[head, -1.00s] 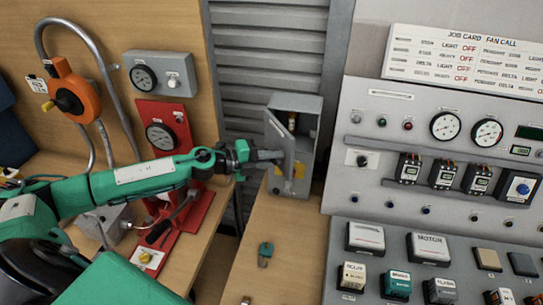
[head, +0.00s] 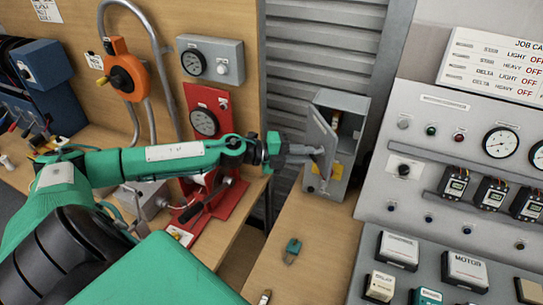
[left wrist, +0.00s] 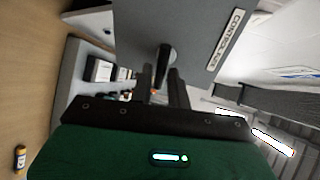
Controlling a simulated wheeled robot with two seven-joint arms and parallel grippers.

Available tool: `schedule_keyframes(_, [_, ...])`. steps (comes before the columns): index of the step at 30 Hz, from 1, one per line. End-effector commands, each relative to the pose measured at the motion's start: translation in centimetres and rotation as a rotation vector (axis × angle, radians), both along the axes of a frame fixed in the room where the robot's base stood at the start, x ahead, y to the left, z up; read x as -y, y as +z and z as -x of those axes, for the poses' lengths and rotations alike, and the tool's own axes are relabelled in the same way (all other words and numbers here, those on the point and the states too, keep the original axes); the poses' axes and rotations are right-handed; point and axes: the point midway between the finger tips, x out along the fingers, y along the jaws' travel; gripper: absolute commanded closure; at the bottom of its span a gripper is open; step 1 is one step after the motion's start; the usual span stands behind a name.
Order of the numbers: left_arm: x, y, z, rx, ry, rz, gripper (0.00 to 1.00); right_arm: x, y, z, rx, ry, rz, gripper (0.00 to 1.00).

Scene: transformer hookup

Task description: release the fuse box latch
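The grey fuse box (head: 354,112) stands on the wooden bench in the head view, with its door (head: 318,128) swung out to the left and part of the inside showing. A yellow patch shows low in the box. My left gripper (head: 312,154) is at the outer face of the door. In the left wrist view, the fingers (left wrist: 163,92) stand apart on both sides of a dark handle (left wrist: 165,58) on the grey labelled panel. Contact with the handle cannot be told. My right gripper is not in view.
A padlock-like green item (head: 293,248) lies on the bench in front of the box. A red gauge stand (head: 208,98) is behind my left arm. The grey control panel (head: 425,150) stands close on the right.

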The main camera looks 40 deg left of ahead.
Motion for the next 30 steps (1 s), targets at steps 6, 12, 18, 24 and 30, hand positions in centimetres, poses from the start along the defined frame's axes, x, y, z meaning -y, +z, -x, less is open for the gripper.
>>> schedule_keyframes(6, [-1.6, -0.1, 1.8, -0.004, -0.001, 0.0, 0.82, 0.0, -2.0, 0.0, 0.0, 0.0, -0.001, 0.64])
schedule_keyframes(12, [-2.6, 0.3, 2.8, -0.004, 0.001, 0.0, 0.82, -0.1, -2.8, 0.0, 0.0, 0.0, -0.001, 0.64])
schedule_keyframes(18, [-3.4, 0.5, 3.7, -0.004, 0.001, 0.0, 0.82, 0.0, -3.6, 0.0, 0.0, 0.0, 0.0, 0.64])
schedule_keyframes(24, [-3.9, 0.9, 4.4, -0.005, -0.002, 0.001, 0.82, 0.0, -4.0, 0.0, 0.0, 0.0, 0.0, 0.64])
schedule_keyframes(30, [-4.5, 1.1, 5.0, -0.006, 0.0, 0.002, 0.82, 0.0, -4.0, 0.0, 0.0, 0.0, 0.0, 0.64])
